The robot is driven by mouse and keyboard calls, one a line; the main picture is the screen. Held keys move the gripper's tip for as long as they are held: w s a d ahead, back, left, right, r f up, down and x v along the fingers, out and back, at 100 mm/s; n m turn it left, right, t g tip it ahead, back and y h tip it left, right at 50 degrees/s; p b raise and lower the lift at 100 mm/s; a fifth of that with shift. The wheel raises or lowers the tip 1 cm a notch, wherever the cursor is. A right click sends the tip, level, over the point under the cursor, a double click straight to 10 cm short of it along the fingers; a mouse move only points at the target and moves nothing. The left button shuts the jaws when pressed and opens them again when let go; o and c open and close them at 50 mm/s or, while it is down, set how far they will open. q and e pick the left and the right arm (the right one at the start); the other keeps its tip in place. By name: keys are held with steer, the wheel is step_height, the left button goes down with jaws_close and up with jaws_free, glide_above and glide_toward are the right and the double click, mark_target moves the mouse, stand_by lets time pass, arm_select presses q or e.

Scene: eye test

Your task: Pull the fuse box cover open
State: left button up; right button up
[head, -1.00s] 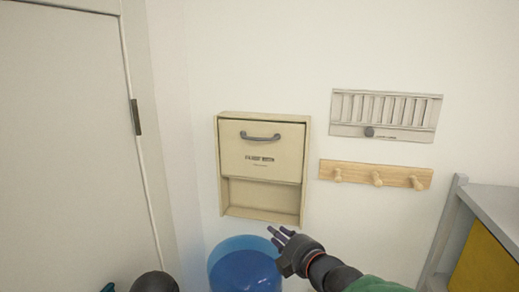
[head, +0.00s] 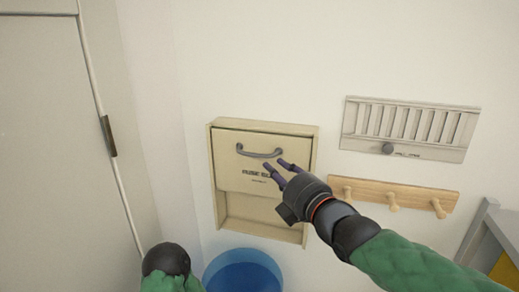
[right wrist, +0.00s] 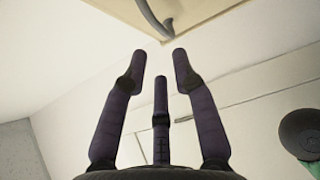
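The beige fuse box (head: 214,190) hangs on the wall. Its cover (head: 235,178) spans the upper part, with dark lettering and a grey curved handle (head: 260,153); below it is an open recess. The cover looks closed. My right gripper (head: 281,170) is in front of the cover's right side, its fingertips just below and right of the handle. In the right wrist view its three fingers (right wrist: 160,65) are spread and empty, and the handle (right wrist: 152,18) is beyond the tips, apart from them. My left arm shows at the lower left, but its gripper is not visible.
A blue bin (head: 243,273) stands below the box. A wooden peg rail (head: 372,192) and a slatted vent panel (head: 408,128) with a dark knob are on the wall to the right. A grey shelf with yellow stands lower right; a door (head: 50,150) is left.

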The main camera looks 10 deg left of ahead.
mark_target(258, 155)
steer(key=p+x, duration=0.3)
steer(key=x, duration=0.7)
steer(key=shift+f+p, duration=0.1)
steer(key=shift+p, duration=0.3)
steer(key=shift+s, duration=0.1)
jaws_close()
